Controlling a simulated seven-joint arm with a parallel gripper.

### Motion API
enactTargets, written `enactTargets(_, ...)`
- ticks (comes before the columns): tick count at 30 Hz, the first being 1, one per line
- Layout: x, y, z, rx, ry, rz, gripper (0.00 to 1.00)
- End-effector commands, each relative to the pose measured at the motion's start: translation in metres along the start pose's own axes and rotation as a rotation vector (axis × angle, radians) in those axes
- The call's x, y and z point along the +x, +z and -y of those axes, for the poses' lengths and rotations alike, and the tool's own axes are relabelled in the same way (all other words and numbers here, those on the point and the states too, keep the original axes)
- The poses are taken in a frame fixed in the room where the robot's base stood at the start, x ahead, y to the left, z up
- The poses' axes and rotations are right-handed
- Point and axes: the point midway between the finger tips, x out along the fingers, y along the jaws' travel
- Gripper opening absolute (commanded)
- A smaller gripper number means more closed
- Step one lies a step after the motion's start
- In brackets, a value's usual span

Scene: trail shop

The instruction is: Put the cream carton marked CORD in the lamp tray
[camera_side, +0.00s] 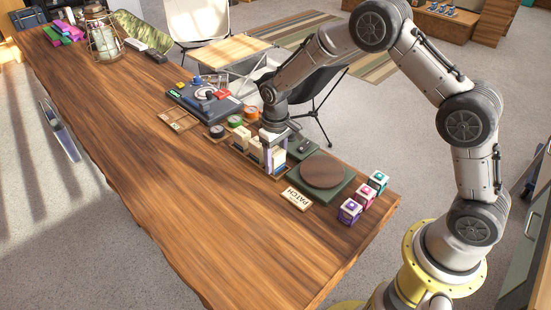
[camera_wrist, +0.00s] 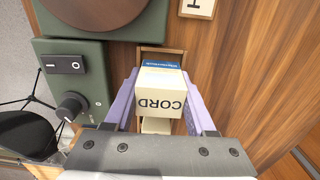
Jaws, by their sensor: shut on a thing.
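The cream carton marked CORD (camera_wrist: 160,103) is between the two pale purple fingers of my gripper (camera_wrist: 159,96) in the wrist view. My gripper is shut on it. In the side view my gripper (camera_side: 274,155) is down at a wooden rack (camera_side: 238,151) that holds several cream and dark upright items. The fingers hide much of the carton there. The rack's edge (camera_wrist: 162,50) shows behind the carton in the wrist view; I cannot tell whether the carton is clear of it. A shallow wooden tray (camera_side: 164,119) lies farther left; I cannot tell whether it is the lamp tray.
A green scale with a round wooden plate (camera_side: 321,171) stands close right of the rack. A PATCH sign (camera_side: 296,199) and small coloured boxes (camera_side: 349,210) are near it. A lantern (camera_side: 103,38) stands far left. The table's front is clear.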

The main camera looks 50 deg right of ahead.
Motion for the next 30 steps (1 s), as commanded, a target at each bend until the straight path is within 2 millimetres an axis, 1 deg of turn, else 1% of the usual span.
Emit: enactTargets(30, 0.013, 0.001, 0.0, 0.0, 0.0, 0.004, 0.0)
